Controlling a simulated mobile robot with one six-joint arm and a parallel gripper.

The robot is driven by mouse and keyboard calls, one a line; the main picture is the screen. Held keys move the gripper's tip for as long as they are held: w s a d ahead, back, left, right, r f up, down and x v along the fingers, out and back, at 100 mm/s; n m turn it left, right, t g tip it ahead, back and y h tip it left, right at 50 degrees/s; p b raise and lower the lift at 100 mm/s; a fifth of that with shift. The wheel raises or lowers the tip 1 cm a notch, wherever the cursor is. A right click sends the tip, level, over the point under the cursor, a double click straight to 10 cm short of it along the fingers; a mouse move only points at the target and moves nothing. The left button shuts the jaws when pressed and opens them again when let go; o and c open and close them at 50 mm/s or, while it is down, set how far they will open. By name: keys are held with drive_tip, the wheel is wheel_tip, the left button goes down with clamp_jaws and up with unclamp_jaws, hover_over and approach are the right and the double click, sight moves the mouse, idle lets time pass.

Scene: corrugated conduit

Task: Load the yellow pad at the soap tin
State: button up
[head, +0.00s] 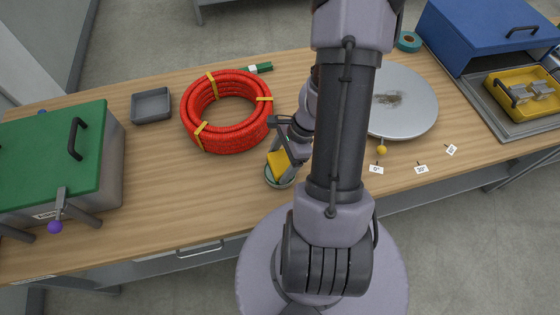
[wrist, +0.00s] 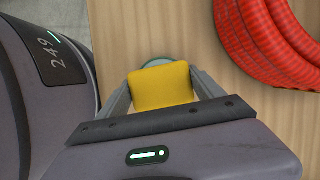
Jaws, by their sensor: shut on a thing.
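The yellow pad (head: 278,163) is between the fingers of my gripper (head: 280,158), which is shut on it. In the wrist view the pad (wrist: 162,86) fills the gap between the two grey fingers (wrist: 165,92). Below the pad is a round greenish-grey tin (head: 280,180), which I take to be the soap tin. The pad is over or inside this tin; I cannot tell whether it touches the contents. In the wrist view only the tin's far rim (wrist: 157,62) shows behind the pad.
A red corrugated conduit coil (head: 228,112) lies left of my gripper, with a small grey tray (head: 151,105) beyond it. A green-lidded box (head: 60,150) stands at the left. A round grey plate (head: 410,115) and a blue-lidded case (head: 480,40) are at the right.

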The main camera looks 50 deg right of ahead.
sight(280, 162)
drive_tip(key=shift+f+b, duration=0.4)
idle(1.2)
drive_tip(key=shift+r, duration=0.1)
wheel_tip(280, 162, up, 7)
drive_tip(key=p, duration=0.6)
